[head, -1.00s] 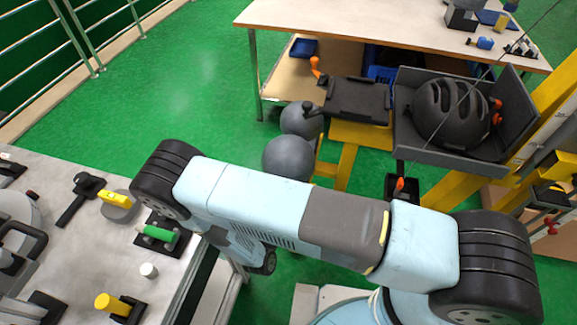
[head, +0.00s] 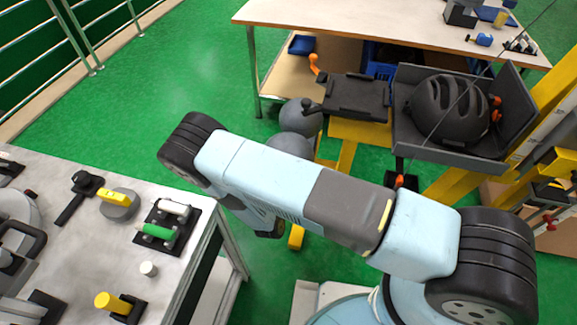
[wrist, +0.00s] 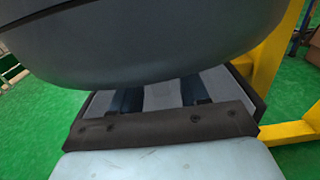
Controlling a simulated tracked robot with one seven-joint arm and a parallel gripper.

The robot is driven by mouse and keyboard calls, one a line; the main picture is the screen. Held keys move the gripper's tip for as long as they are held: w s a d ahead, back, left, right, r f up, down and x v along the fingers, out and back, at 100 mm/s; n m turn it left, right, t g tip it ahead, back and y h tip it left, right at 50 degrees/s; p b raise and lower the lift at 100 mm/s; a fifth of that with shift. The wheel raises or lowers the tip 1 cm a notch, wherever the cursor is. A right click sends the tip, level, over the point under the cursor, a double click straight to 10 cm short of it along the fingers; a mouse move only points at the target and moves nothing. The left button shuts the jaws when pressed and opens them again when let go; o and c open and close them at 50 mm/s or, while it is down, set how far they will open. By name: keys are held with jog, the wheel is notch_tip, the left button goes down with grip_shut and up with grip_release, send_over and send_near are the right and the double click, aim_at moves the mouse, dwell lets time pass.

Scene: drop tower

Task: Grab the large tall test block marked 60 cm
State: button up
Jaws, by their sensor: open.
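I cannot make out a tall block marked 60 cm in either view, and no such marking is readable. On the grey bench at left in the head view stand a yellow cylinder (head: 113,303), a green-handled piece (head: 157,231) and a white-handled piece (head: 174,208). My gripper (wrist: 160,98) shows in the wrist view as two dark fingers apart, with nothing seen between them. A large grey rounded body (wrist: 150,45) fills the top of that view and covers the fingertips. In the head view my arm hides the gripper.
Two grey balls (head: 298,117) are behind my arm. The yellow frame (head: 350,132) carries a dark tray (head: 440,148) with a black helmet (head: 448,110). A wooden table (head: 370,22) stands at the back, the grey bench (head: 90,265) at left. Green floor (head: 170,95) is clear between.

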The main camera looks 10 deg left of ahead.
jog(key=shift+w, duration=0.85)
jog(key=shift+c, duration=0.4)
grip_shut()
dwell(0.4)
